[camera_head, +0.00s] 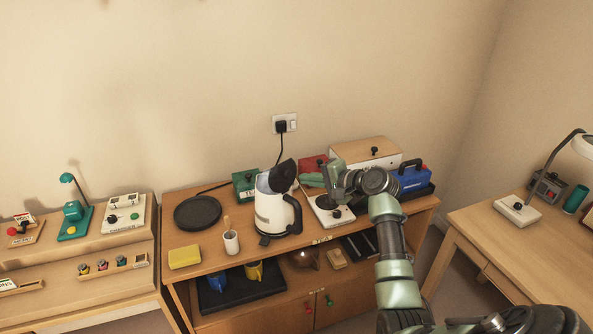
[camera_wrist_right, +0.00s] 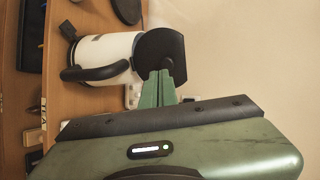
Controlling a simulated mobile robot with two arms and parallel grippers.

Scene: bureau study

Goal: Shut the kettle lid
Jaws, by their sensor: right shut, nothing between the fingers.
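The white kettle (camera_head: 271,212) with a black handle stands on the wooden cabinet top. Its dark lid (camera_head: 282,175) is raised, standing steeply tilted above the rim. In the right wrist view the kettle (camera_wrist_right: 108,55) appears on its side, with the lid (camera_wrist_right: 160,52) as a dark disc at its right end. My right gripper (camera_head: 304,180) is just right of the lid, its green fingers pointing left. In the wrist view the closed, empty fingertips (camera_wrist_right: 160,74) overlap the lid's lower edge; I cannot tell whether they touch it. My left gripper is out of view.
A black round plate (camera_head: 198,212), a white cup (camera_head: 231,242) and a yellow sponge (camera_head: 185,257) are left of the kettle. Green (camera_head: 246,185) and red (camera_head: 312,163) boxes stand behind. A blue toolbox (camera_head: 411,178) is at right. A cord hangs from the wall socket (camera_head: 284,123).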

